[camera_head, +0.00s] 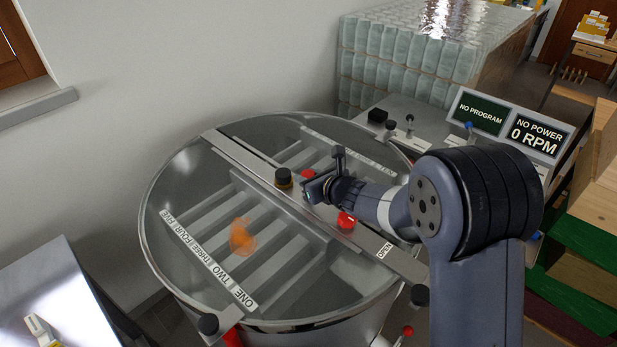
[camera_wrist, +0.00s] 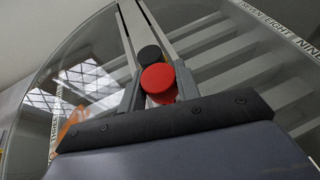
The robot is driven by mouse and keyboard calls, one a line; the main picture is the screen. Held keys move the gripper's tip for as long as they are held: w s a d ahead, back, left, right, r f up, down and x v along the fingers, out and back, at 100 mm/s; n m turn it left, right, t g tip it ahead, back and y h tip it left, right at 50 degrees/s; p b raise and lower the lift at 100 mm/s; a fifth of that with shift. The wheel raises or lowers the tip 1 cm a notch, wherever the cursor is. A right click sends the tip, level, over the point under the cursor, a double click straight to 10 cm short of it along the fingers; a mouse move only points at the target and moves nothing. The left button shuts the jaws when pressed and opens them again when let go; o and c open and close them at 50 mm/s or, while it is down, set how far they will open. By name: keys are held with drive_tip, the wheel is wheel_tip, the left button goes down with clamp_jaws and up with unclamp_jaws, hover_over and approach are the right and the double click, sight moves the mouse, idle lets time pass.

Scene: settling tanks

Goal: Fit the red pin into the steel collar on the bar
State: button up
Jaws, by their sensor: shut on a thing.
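My gripper (camera_head: 312,188) is over the flat bar that crosses the round glass-topped tank. In the wrist view its two grey fingers (camera_wrist: 159,92) stand on either side of the red pin (camera_wrist: 160,80) and are shut on it. The pin's round red head faces the camera; its lower part is hidden. In the head view a red cap, which looks like this pin (camera_head: 308,174), shows just behind the fingertips. The bar (camera_head: 250,162) runs from upper left to lower right. I cannot make out the steel collar or whether the pin touches it.
A black knob on an amber base (camera_head: 284,178) stands on the bar close beside the gripper; it also shows in the wrist view (camera_wrist: 150,55). A second red knob (camera_head: 346,221) sits under my arm. A control panel (camera_head: 507,122) is at right, a steel table (camera_head: 45,290) at left.

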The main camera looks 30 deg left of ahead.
drive_tip(key=o, duration=1)
drive_tip(key=shift+c, duration=0.2)
drive_tip(key=shift+r, duration=0.2)
drive_tip(key=shift+r+p, duration=0.55)
drive_tip(key=shift+p, duration=0.4)
drive_tip(key=b+v, duration=0.2)
drive_tip(key=v, duration=1)
drive_tip(key=shift+a+f, duration=0.1)
drive_tip(key=shift+f, duration=0.1)
drive_tip(key=x, duration=0.8)
drive_tip(key=p+x, duration=0.1)
drive_tip(key=x, duration=0.3)
drive_tip(key=shift+f, duration=0.3)
drive_tip(key=shift+f+b, duration=0.25)
drive_tip(key=shift+b, duration=0.25)
drive_tip(key=shift+r, duration=0.1)
